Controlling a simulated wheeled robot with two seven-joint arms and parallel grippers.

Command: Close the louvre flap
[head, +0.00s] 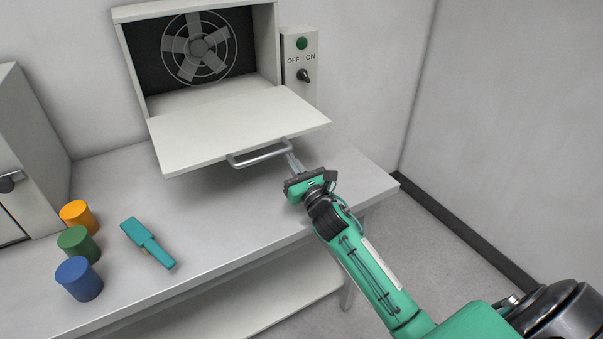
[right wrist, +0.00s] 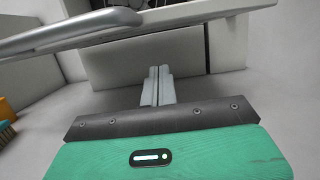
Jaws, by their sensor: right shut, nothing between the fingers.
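The louvre flap (head: 235,128) is a pale panel hinged at the bottom of the furnace opening. It stands open, folded down toward me and sloping slightly. Its grey bar handle (head: 262,155) runs along the front edge. My right gripper (head: 291,158) is shut and empty at the right end of the handle, with its fingertips close to the flap's underside edge. In the right wrist view the fingers (right wrist: 157,85) are together and the handle (right wrist: 90,32) passes above them to the left. I cannot tell whether they touch the flap. My left gripper is not in view.
A fan (head: 199,47) sits inside the opening. A switch box (head: 300,58) with a green lamp is at its right. A cabinet (head: 30,150) is far left.

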